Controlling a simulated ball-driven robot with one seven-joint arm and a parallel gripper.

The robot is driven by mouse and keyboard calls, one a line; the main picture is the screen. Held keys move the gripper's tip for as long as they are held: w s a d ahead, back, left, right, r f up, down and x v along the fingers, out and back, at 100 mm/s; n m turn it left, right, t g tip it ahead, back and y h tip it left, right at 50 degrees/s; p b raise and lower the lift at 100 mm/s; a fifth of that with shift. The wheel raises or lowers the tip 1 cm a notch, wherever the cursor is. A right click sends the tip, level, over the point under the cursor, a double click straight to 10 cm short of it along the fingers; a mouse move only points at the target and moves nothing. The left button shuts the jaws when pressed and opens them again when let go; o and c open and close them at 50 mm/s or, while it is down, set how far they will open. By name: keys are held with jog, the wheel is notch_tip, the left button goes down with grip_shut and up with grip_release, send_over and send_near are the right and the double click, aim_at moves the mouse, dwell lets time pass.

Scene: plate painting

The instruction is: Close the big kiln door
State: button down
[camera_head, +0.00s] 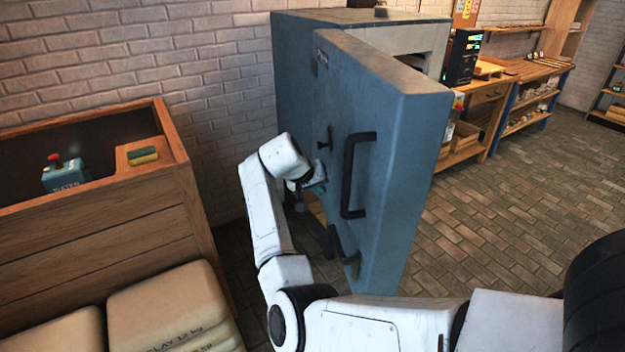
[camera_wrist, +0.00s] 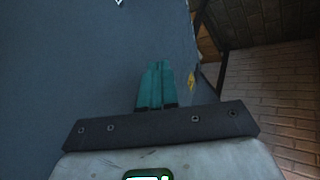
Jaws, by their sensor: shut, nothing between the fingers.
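The big kiln (camera_head: 297,60) is a blue-grey box against the brick wall. Its thick blue door (camera_head: 385,170) stands partly open, swung out toward me, with a gap to the light inner lining at its right. A black bar handle (camera_head: 350,175) is on the door's outer face, with smaller black latches near it. My gripper (camera_head: 318,183) is at the door's outer face, left of the handle and near the hinge side; my wrist partly hides it. In the wrist view its teal fingers (camera_wrist: 155,85) are together and empty, against the blue surface. I cannot tell whether they touch it.
A wooden bin (camera_head: 100,240) with a blue box (camera_head: 65,178) stands at the left, and clay sacks (camera_head: 170,300) lie in front of it. A workbench (camera_head: 485,105) and shelves are beyond the door. The brick floor (camera_head: 500,220) at right is clear.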

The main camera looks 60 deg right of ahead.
jog(key=shift+s+d+f+p, duration=0.25)
jog(key=shift+s+d, duration=0.35)
jog(key=shift+s+d+f+p, duration=0.25)
jog(key=shift+s+d+f, duration=0.05)
jog(key=shift+s+d, duration=0.3)
jog(key=shift+s+d+f+p, duration=0.25)
jog(key=shift+s+d, duration=0.3)
jog(key=shift+d, duration=0.05)
